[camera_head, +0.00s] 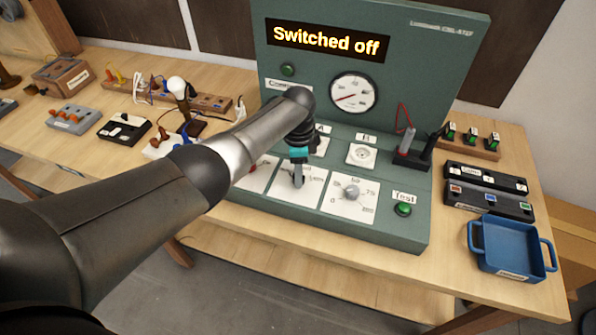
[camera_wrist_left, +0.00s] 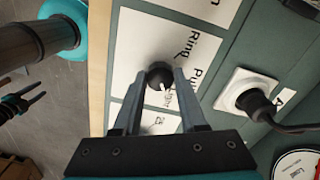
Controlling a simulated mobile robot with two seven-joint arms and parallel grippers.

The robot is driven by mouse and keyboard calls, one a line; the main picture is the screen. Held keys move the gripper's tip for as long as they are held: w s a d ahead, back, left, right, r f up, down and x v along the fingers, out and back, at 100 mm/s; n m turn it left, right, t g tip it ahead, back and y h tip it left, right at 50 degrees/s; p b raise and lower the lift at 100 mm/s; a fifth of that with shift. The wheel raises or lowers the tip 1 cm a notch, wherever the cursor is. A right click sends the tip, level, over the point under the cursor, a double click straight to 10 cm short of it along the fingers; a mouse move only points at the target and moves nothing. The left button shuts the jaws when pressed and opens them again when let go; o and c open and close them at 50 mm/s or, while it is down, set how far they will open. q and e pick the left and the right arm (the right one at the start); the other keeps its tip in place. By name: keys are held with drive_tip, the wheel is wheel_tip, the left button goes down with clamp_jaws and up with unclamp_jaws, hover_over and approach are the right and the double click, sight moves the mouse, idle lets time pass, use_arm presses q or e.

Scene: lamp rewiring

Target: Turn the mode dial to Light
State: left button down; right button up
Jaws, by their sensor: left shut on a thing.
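The mode dial is a black round knob (camera_wrist_left: 159,75) on a white label plate, seen in the left wrist view. My left gripper (camera_wrist_left: 161,80) has one finger on each side of the knob and is shut on it. A white mark shows on the knob. Words including "Ring" are printed beside it, partly covered by a finger; which word the mark meets I cannot tell. In the head view my left gripper (camera_head: 298,181) points down at the dial's plate (camera_head: 311,190), hiding the knob. My right gripper (camera_wrist_left: 22,100) seems to show, fingers apart, at the wrist view's left edge.
The green console's display (camera_head: 327,40) reads "Switched off". A grey knob (camera_head: 351,191) and a green button (camera_head: 403,209) sit right of the dial. A plugged black cable (camera_wrist_left: 258,104) is close by. A blue tray (camera_head: 509,250) stands at the right.

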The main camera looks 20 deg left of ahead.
use_arm(q)
drive_tip(key=shift+m, duration=0.5)
drive_tip(key=shift+c, duration=2.3)
unclamp_jaws()
drive_tip(key=shift+r, duration=0.5)
wheel_tip(320, 180, up, 14)
drive_tip(key=p, duration=0.1)
drive_tip(key=shift+r+p, duration=0.15)
drive_tip(key=shift+p, duration=0.15)
